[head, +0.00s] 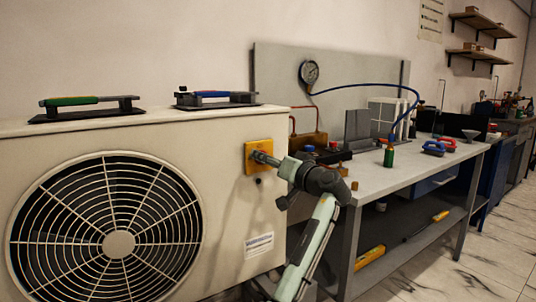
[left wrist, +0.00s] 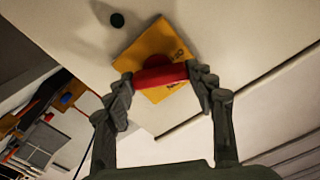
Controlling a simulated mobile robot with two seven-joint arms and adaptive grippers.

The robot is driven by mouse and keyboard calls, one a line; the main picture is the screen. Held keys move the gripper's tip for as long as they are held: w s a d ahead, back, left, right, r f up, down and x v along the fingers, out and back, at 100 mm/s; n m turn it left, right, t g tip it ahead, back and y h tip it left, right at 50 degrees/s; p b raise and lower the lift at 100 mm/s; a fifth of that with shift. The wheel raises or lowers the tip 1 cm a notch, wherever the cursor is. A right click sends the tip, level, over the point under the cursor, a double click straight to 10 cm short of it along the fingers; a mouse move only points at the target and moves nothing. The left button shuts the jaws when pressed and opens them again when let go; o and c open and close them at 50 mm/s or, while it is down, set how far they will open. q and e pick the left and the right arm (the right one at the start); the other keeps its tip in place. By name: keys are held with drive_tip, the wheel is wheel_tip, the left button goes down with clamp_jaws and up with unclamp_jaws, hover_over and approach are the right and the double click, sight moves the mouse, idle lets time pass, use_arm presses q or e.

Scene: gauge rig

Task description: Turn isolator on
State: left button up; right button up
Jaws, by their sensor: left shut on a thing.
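The isolator is a yellow square plate (head: 255,152) on the right part of the beige unit's front. My left gripper (head: 262,157) is at the plate in the head view and hides the handle there. In the left wrist view its fingers (left wrist: 163,79) are at the two ends of the red handle, shut on it. The handle lies at an angle to the plate's edges. My right gripper is not in view.
The beige unit has a large fan grille (head: 118,244) and two tools with dark bases (head: 88,112) on top. The floor at right is clear.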

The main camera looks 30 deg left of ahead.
use_arm(q)
drive_tip(key=shift+w+d+m+p, duration=0.1)
drive_tip(key=shift+m+p, duration=1.05)
drive_tip(key=shift+m, duration=1.95)
drive_tip(key=shift+w+m+p, duration=0.1)
drive_tip(key=shift+m+p, duration=1)
drive_tip(key=shift+m, duration=2)
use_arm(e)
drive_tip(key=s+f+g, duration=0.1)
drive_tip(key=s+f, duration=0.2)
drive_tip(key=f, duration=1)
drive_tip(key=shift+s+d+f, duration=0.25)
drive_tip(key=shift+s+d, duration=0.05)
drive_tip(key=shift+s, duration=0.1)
use_arm(q)
drive_tip(key=o, duration=1.2)
drive_tip(key=shift+c, duration=0.2)
